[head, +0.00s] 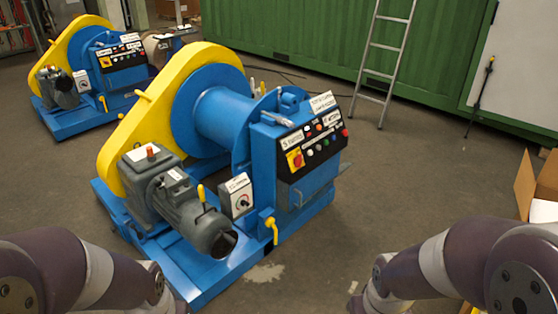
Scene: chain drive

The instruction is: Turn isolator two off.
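Two blue and yellow winches stand on the floor. The near winch (221,118) has a black control panel (325,150) with a red-on-yellow rotary switch (295,159) at its left, under a white label too small to read surely. A small grey box with a round dial (242,201) sits lower left of that panel, also labelled. The far winch (93,60) has a similar panel (121,53) with a small red-on-yellow switch (105,62). I cannot tell from the labels which is isolator two, nor the switch positions. Both my arms enter at the bottom; neither gripper is visible.
The near winch's motor (190,211) and blue base frame (205,280) stick out toward me. A ladder (385,60) leans on a green container (300,35) behind. An open cardboard box (540,185) is at the right. The floor right of the near winch is clear.

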